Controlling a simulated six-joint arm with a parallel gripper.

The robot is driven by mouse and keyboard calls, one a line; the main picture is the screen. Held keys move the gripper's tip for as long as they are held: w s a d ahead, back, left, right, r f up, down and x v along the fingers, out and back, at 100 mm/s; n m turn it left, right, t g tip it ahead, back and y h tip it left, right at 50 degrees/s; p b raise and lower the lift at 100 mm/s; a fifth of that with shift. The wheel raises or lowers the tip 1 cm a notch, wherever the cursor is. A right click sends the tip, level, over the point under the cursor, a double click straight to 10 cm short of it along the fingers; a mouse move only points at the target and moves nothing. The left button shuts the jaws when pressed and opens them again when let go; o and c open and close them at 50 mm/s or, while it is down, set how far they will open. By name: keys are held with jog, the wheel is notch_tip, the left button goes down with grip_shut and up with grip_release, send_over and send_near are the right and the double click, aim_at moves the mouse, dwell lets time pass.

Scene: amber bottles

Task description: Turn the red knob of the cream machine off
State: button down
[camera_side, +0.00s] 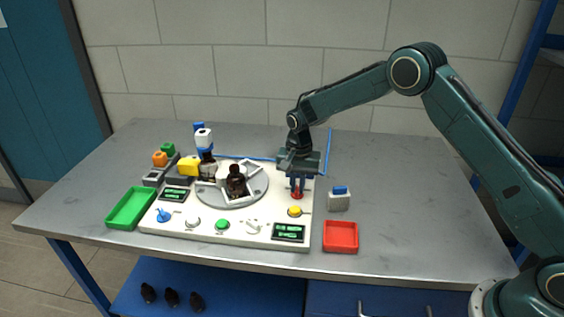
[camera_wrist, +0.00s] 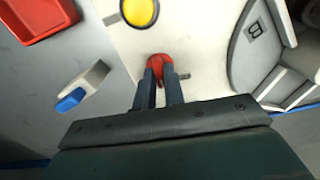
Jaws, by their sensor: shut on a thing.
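The cream machine (camera_side: 262,232) stands on the grey table, with a round grey turntable set into its top. Its red knob (camera_side: 297,195) is at the right rear of the panel; it also shows in the wrist view (camera_wrist: 159,62). My gripper (camera_side: 297,190) points down over the knob. In the wrist view its two dark fingers (camera_wrist: 160,82) are shut on the red knob, one on each side. The fingers hide part of the knob. I cannot tell the knob's on or off marking.
A yellow button (camera_side: 295,211) is just in front of the knob. A small grey block with a blue top (camera_side: 339,200) and a red tray (camera_side: 341,237) stand to the right. An amber bottle (camera_side: 236,181) is on the turntable; a green tray (camera_side: 130,208) is at left.

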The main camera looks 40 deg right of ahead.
aim_at(297, 188)
jog(key=m, duration=0.4)
jog(key=shift+m, duration=2.1)
jog(key=c, duration=1.5)
grip_release()
notch_tip(297, 188, up, 14)
jog(key=shift+f, duration=0.1)
